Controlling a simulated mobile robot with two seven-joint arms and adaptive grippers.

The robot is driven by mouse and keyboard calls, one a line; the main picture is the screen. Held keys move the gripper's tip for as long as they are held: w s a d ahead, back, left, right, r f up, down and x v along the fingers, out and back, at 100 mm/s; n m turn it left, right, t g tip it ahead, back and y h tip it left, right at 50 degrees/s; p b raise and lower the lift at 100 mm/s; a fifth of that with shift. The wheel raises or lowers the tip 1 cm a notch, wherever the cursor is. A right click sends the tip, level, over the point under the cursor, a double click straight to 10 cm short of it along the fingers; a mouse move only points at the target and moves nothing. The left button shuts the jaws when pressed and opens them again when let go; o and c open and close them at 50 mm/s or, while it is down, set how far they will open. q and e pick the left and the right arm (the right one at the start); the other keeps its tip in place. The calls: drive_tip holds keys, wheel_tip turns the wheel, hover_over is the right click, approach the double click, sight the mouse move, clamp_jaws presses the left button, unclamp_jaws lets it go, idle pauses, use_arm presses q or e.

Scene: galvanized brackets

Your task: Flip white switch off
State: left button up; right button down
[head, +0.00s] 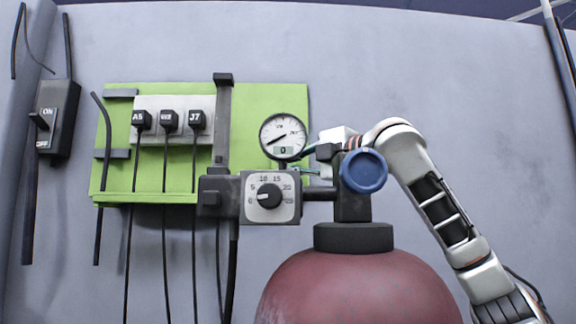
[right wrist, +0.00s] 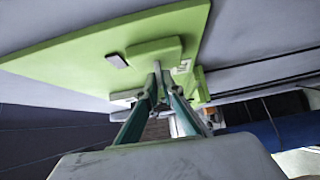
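No clearly white switch shows in the head view. A black switch box (head: 57,118) marked ON and OFF is on the wall at far left, with a dark lever sticking out. In the right wrist view a small pale plate with faint marks (right wrist: 183,67) sits on the green board, just right of my right fingertips; I cannot tell if it is the switch. My right gripper (right wrist: 158,78) has its fingertips together in front of a raised green block, with nothing visible between them. In the head view it is mostly hidden behind the gauge and blue knob. My left gripper is out of view.
A green board (head: 265,105) carries three black plugs with hanging cables. A pressure gauge (head: 283,136), a dial box (head: 270,197) and a blue knob (head: 363,171) stand above a red tank (head: 358,288), close to my right arm.

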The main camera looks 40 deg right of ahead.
drive_tip(key=shift+w+f+n+t+b, duration=0.1)
drive_tip(key=shift+f+n+t+b, duration=0.7)
drive_tip(key=shift+b, duration=0.3)
drive_tip(key=shift+n+t+y, duration=0.5)
drive_tip(key=shift+n+t, duration=0.1)
drive_tip(key=shift+n, duration=0.4)
drive_tip(key=c, duration=2.2)
unclamp_jaws()
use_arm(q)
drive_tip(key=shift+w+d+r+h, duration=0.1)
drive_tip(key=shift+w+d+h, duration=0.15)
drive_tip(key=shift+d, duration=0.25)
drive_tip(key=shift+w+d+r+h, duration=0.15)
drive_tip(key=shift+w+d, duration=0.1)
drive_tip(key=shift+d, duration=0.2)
